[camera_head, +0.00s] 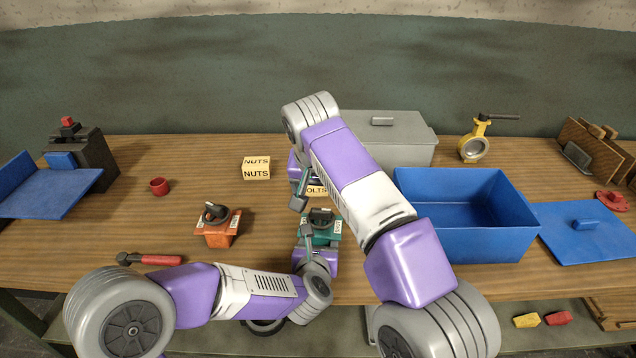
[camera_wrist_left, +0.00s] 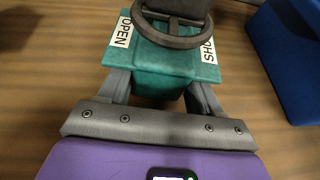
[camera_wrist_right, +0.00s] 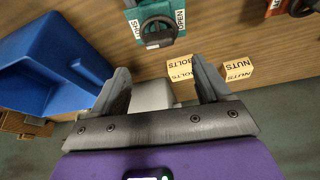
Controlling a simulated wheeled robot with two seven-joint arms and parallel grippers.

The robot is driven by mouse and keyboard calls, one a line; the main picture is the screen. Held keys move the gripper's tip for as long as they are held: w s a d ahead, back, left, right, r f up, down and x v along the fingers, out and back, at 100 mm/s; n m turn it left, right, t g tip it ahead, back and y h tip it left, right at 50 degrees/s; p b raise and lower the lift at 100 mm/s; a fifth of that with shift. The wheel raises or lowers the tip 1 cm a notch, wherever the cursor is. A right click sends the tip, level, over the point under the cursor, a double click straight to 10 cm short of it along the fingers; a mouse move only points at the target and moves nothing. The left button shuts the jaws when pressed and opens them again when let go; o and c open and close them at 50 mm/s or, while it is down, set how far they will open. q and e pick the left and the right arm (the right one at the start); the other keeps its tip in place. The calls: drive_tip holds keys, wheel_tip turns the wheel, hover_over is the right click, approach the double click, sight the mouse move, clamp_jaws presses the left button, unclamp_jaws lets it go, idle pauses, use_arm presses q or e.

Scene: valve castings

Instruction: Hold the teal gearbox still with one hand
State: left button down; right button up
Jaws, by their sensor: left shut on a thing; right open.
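The teal gearbox (camera_head: 334,233) stands on the wooden table near the front middle, with a dark handwheel on top and OPEN and SHUT labels partly visible. In the left wrist view the gearbox (camera_wrist_left: 165,62) sits between my left gripper's fingers (camera_wrist_left: 160,92), one on each side of its body, and they are shut on it. My right gripper (camera_head: 299,192) is open and empty, above the table behind the gearbox. In the right wrist view its fingers (camera_wrist_right: 160,72) are apart, and the gearbox (camera_wrist_right: 146,40) shows beyond them. My right arm crosses over the table.
An orange gearbox (camera_head: 216,238) with a black knob stands to the left. The NUTS box (camera_head: 256,173) and BOLTS box (camera_head: 318,190) are behind. An open blue bin (camera_head: 490,244) and its lid (camera_head: 584,238) lie right. A red-handled tool (camera_head: 158,260) lies at the front left.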

use_arm(q)
drive_tip(key=shift+r, duration=0.25)
use_arm(e)
drive_tip(key=shift+v, duration=1.2)
use_arm(q)
drive_tip(key=shift+c, duration=0.6)
unclamp_jaws()
drive_tip(key=shift+f, duration=0.1)
